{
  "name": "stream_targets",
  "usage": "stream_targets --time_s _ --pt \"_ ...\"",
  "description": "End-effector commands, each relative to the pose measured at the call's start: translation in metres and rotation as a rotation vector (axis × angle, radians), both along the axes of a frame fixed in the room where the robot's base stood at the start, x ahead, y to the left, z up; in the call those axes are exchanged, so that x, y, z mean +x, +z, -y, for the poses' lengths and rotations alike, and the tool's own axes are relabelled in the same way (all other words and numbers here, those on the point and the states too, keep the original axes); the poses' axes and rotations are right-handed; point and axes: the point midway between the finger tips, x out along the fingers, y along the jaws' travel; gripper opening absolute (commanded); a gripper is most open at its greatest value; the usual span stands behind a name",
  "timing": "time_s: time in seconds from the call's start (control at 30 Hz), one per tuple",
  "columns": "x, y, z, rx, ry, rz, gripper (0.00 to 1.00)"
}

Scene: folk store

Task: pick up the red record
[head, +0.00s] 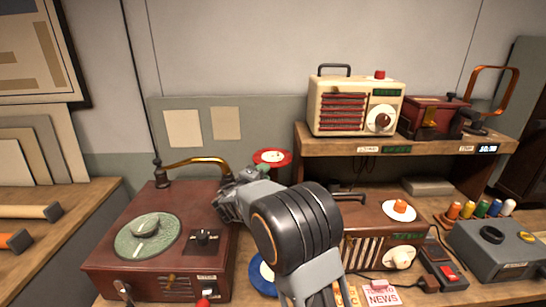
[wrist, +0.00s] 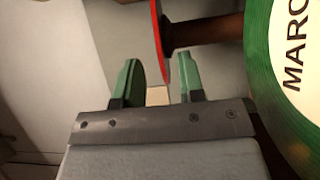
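The red record (head: 272,157), with a pale label, shows behind my arm in the head view. In the wrist view the red record (wrist: 155,28) appears edge-on, with a dark brown post on its right side. Its rim reaches down between the two green fingers of my gripper (wrist: 159,68), with a visible gap to each finger. My gripper is open and empty. In the head view my gripper (head: 240,178) is just left of the red record, partly hidden by my own wrist.
A turntable box (head: 105,255) with a green disc (head: 148,236) and brass arm stands at left. A blue record (head: 262,276) lies below my arm.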

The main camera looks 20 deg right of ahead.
Motion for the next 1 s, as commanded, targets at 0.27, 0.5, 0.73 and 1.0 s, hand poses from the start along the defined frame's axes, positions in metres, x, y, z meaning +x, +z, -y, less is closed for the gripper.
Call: stream_targets --time_s 0.27,0.5,0.73,1.0 --pt "0.018 0.003 0.030 0.001 -0.002 -0.001 0.36" --pt "0.022 0.002 0.035 0.001 0.000 -0.001 0.36" --pt "0.022 0.001 0.035 0.001 -0.001 -0.001 0.26" --pt "0.021 0.002 0.035 0.001 -0.001 -0.001 0.00"
